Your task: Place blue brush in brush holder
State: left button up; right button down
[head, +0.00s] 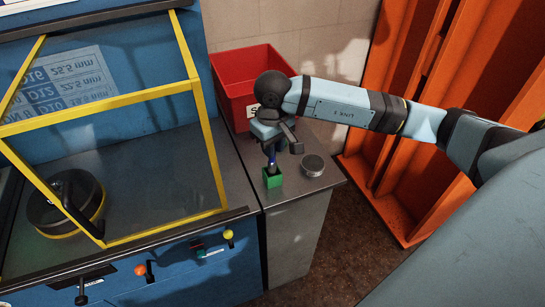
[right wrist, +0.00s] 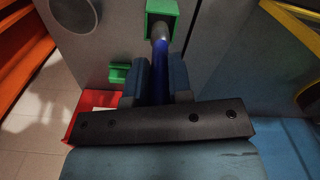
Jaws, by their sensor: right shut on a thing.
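The blue brush (right wrist: 160,65) is between the fingers of my right gripper (right wrist: 159,85), which is shut on it. In the head view my right gripper (head: 275,143) hangs over the grey worktop, with the brush (head: 271,158) pointing down below it. The green brush holder (head: 272,178) stands on the worktop directly under the brush. In the right wrist view the brush's grey lower end overlaps the opening of the holder (right wrist: 162,10); I cannot tell how far inside it is. My left gripper is not in view.
A round grey tin (head: 313,165) stands right of the holder. A red bin (head: 243,80) is behind my right gripper. A blue machine with a yellow-framed clear guard (head: 122,100) is on the left. Another green piece (right wrist: 119,74) shows beside the fingers in the wrist view.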

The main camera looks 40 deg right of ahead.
aim_at(272, 162)
notch_tip(272, 162, down, 5)
jog(key=shift+r, duration=0.1)
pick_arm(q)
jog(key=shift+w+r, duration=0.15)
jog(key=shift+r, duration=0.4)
pick_arm(e)
jog(key=c, duration=1)
grip_release()
jog(key=shift+c, duration=0.2)
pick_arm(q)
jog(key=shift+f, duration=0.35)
